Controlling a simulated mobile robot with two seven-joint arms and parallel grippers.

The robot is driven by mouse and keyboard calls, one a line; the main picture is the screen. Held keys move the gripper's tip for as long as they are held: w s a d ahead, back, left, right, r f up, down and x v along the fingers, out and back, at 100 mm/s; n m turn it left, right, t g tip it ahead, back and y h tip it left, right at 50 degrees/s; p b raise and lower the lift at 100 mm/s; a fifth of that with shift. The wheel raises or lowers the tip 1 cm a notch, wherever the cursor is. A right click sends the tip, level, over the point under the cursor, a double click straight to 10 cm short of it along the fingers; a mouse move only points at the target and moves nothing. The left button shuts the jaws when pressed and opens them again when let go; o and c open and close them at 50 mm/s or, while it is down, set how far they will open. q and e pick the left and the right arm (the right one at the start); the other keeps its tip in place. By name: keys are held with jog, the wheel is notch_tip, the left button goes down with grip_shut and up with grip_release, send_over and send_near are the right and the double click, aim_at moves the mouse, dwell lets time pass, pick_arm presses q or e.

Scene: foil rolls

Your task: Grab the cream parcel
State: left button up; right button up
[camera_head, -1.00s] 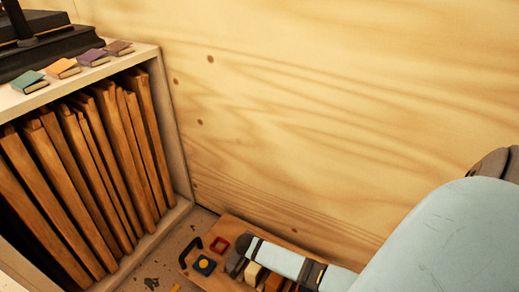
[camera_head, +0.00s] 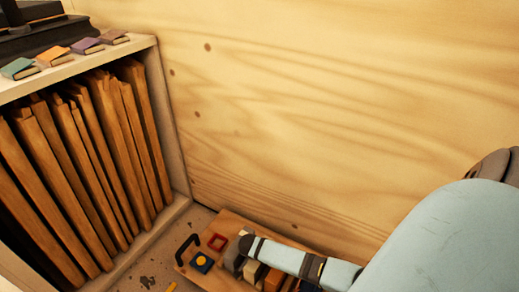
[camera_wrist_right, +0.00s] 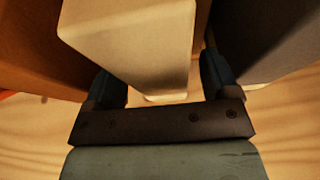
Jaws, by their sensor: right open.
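The cream parcel (camera_wrist_right: 135,40) is a pale block that fills the upper middle of the right wrist view. In the head view a small part of the cream parcel (camera_head: 251,270) shows just below my right arm. My right gripper (camera_wrist_right: 162,84) is open, with one dark finger on each side of the parcel's near end. I cannot tell whether either finger touches it. In the head view my right gripper (camera_head: 250,246) is above the row of blocks and partly hides them. My left gripper is not in view.
An orange-brown block (camera_wrist_right: 60,50) and a grey block (camera_wrist_right: 262,40) stand close on either side of the parcel. A wooden board (camera_head: 196,272) carries the row, a black handle and a red square. A shelf with wooden slats (camera_head: 100,150) stands left; a plywood wall (camera_head: 330,100) rises behind.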

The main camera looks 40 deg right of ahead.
jog(key=shift+f, duration=0.25)
dwell(0.3)
jog(key=c, duration=1.4)
jog(key=shift+o, duration=0.2)
jog(key=shift+r, duration=0.15)
